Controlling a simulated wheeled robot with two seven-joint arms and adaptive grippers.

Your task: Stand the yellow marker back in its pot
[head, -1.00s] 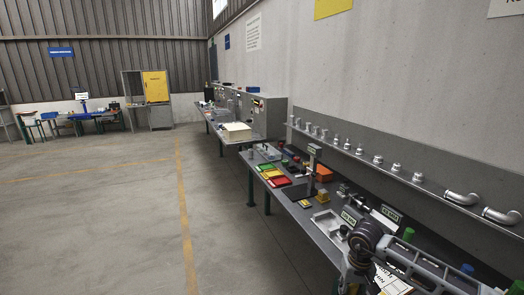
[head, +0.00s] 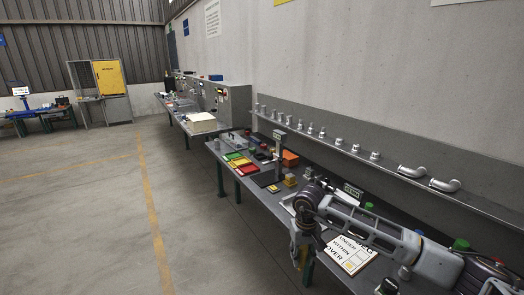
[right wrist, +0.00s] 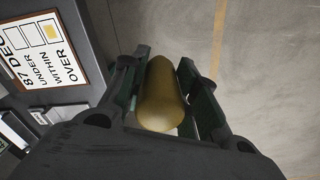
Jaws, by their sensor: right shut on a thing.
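My right gripper (head: 302,262) is low in the head view, near the bench's front edge. In the right wrist view, its two fingers (right wrist: 168,85) are shut on the yellow marker (right wrist: 162,95), which lies between them with its rounded end toward the camera. In the head view the marker is too small and covered to make out well. I cannot pick out the marker's pot in either view. My left gripper is not in view.
The grey bench (head: 228,153) carries coloured trays (head: 238,161), an orange box (head: 290,158) and a gauge stand (head: 278,150). A white printed board (head: 350,252) lies beside my right arm; it also shows in the wrist view (right wrist: 45,55). Open floor (head: 90,220) is left.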

